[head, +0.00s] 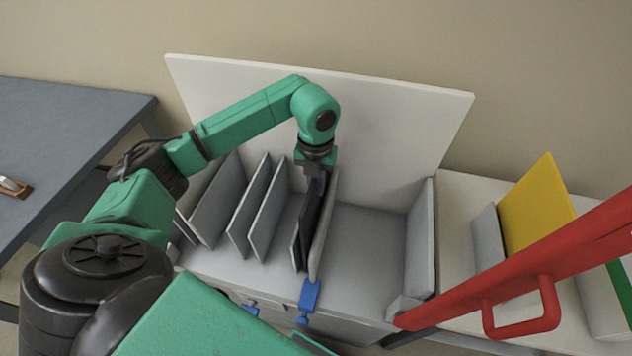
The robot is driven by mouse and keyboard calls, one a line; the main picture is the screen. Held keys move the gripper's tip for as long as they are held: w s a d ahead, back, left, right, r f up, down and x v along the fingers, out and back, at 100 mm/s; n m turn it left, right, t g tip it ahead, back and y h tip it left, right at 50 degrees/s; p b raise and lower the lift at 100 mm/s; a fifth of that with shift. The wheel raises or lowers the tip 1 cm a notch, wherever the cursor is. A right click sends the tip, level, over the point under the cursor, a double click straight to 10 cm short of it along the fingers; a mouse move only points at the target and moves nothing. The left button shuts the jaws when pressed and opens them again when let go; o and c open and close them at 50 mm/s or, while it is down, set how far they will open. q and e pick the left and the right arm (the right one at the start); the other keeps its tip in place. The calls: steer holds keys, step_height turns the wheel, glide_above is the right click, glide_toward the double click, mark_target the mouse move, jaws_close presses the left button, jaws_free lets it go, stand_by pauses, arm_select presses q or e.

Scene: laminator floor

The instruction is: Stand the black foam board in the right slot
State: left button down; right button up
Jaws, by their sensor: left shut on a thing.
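My left gripper (317,176) points down into the grey rack (365,270) and is shut on the top of the black foam board (304,232). The board stands nearly upright, slightly tilted, close beside the left face of a light grey divider (324,228). I cannot tell whether the board touches that divider or whether its lower edge rests on the rack floor. My arm and gripper hide part of its top. My right gripper is not in view.
More grey dividers (267,210) lean to the left. A wide empty bay lies right of the board, up to the end wall (420,238). Blue clamp (308,296) sits at the front edge. A red bar (550,262) crosses front right, before a yellow board (535,208). A dark table (60,140) stands left.

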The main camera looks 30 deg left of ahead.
arm_select(q)
steer(key=shift+d+f, duration=0.1)
steer(key=c, duration=1.3)
jaws_free()
steer(key=shift+f, duration=0.1)
steer(key=shift+c, duration=0.2)
steer(key=o, duration=0.4)
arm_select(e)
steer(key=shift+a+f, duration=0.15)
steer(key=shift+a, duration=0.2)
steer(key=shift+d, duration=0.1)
